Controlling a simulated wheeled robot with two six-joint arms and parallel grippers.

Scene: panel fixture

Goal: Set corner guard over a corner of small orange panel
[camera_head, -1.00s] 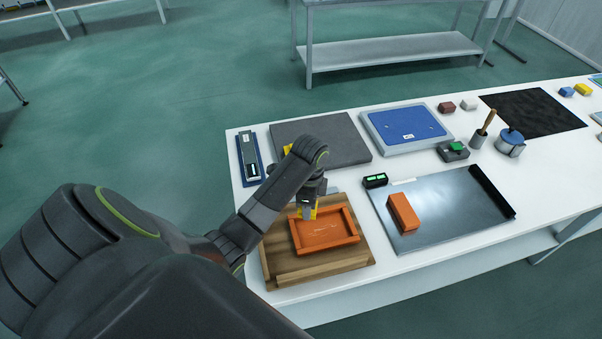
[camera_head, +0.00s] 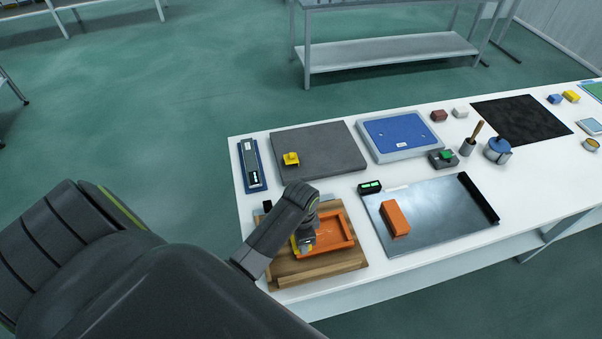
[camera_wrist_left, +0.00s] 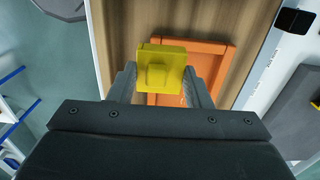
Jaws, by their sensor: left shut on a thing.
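The small orange panel (camera_head: 330,232) is a shallow, rimmed tray shape lying on a wooden board (camera_head: 290,272). My left gripper (camera_head: 304,244) is shut on a yellow corner guard (camera_wrist_left: 161,66). In the left wrist view the gripper's (camera_wrist_left: 161,88) two fingers grip the guard's sides. The guard is at the panel's left side and overlaps a corner of the orange panel (camera_wrist_left: 212,52) in that view. I cannot tell whether it touches the panel or hovers just above it. My arm hides part of the panel's left side in the head view. My right gripper is not in view.
Another yellow piece (camera_head: 291,158) sits on the dark grey slab (camera_head: 335,150). To the right, an orange block (camera_head: 394,219) lies on a metal sheet (camera_head: 440,228). A small black box with green lights (camera_head: 370,187) stands behind the panel. A blue-topped panel (camera_head: 398,135) lies farther back.

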